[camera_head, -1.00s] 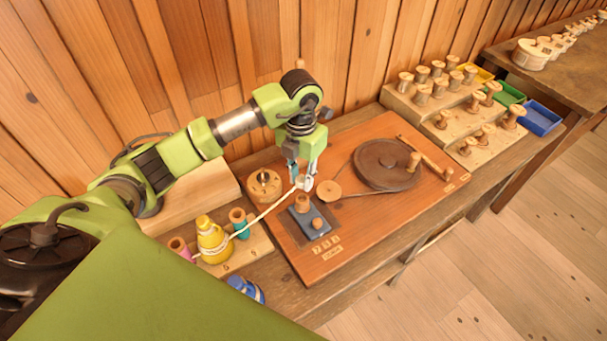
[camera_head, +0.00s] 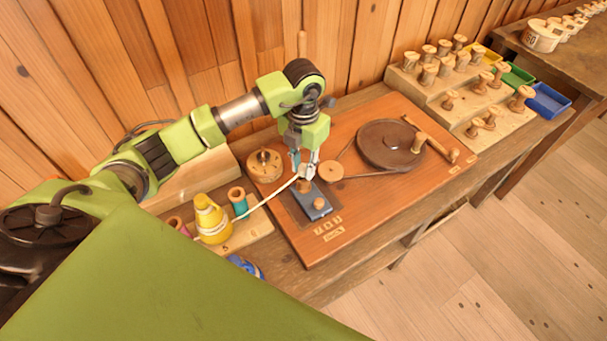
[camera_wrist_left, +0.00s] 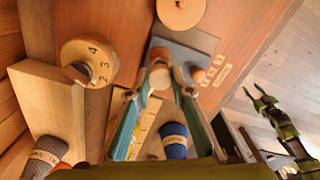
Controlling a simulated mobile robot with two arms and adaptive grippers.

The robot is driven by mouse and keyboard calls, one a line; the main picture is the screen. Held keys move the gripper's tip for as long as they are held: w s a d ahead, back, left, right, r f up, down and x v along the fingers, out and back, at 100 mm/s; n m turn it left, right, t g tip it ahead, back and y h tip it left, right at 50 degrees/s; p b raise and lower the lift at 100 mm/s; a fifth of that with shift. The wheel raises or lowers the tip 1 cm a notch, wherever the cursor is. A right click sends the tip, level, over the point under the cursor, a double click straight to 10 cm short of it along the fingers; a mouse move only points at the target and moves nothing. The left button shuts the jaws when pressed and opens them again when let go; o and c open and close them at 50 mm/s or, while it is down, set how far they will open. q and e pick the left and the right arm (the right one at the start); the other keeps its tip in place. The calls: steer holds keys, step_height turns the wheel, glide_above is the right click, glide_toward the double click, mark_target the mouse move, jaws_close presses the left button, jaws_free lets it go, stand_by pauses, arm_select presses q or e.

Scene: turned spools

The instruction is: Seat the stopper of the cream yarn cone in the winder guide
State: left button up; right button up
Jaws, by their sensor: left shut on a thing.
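The cream yarn cone (camera_head: 212,222) is a yellow cone with a cream band, upright on a wooden board at the left. A cream strand runs from it to my left gripper (camera_head: 304,177). In the left wrist view, my left gripper's teal fingers are shut on a small pale stopper (camera_wrist_left: 160,76). The winder guide, a blue-grey plate (camera_head: 314,208) with a wooden post and round knob, lies below. The stopper is over or at the post. The fingers cover the post in the head view, so I cannot tell whether they touch. My right arm (camera_wrist_left: 280,125) shows dimly in the wrist view.
A numbered wooden dial (camera_head: 264,166) stands left of the gripper. A small wooden pulley (camera_head: 330,171) and a dark wheel with a crank (camera_head: 388,146) are close on the right. A teal spool (camera_head: 238,202) and a blue spool (camera_wrist_left: 175,140) are near the cone.

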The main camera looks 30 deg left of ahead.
arm_select(q)
steer(key=shift+f+b, duration=0.8)
steer(key=shift+f, duration=0.3)
steer(key=o, duration=1.2)
steer(key=shift+r, duration=0.15)
step_height(320, 180, up, 9)
steer(key=p, duration=0.6)
